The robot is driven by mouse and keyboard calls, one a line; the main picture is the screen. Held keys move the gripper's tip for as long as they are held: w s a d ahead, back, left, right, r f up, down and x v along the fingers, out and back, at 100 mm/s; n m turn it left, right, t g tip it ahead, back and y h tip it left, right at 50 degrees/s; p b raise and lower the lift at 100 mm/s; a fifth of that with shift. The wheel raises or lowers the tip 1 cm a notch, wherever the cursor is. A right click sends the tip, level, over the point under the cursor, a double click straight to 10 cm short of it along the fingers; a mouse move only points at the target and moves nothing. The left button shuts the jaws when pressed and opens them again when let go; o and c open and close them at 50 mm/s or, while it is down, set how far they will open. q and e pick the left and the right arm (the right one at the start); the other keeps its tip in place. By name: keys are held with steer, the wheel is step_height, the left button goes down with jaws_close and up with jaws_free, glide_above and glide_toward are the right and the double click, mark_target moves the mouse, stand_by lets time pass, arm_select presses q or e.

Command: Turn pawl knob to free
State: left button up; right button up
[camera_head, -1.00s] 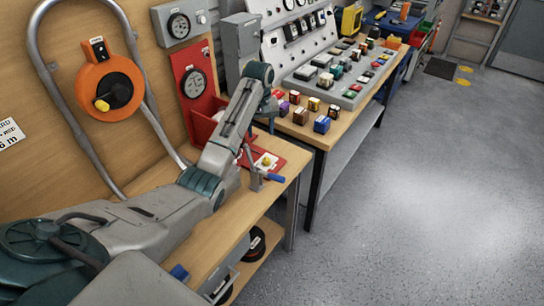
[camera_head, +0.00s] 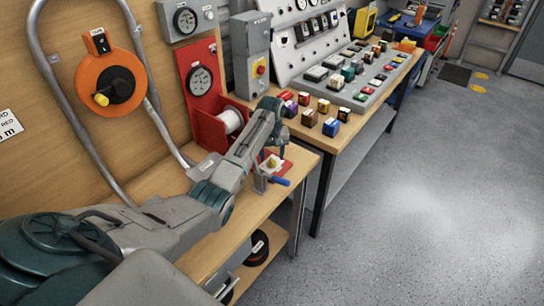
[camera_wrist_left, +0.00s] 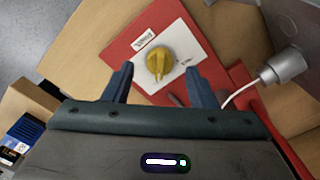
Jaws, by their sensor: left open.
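The pawl knob is a yellow round knob (camera_wrist_left: 158,61) on a white plate (camera_wrist_left: 172,38) with small labels, fixed to a red base (camera_wrist_left: 122,57). In the head view the knob (camera_head: 271,162) shows small, just below my left wrist. My left gripper (camera_wrist_left: 160,76) is open and empty. In the left wrist view its two dark fingers point at the plate, one on each side of the knob, with gaps to it. I cannot tell how far above the plate the fingertips are. My right gripper is in neither view.
A red winch frame with a pale spool (camera_head: 232,119) stands behind the knob. Several coloured blocks (camera_head: 331,127) lie on the far bench. An orange reel (camera_head: 125,82) hangs on the wall.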

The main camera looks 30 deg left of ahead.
arm_select(q)
steer(key=shift+f, duration=1)
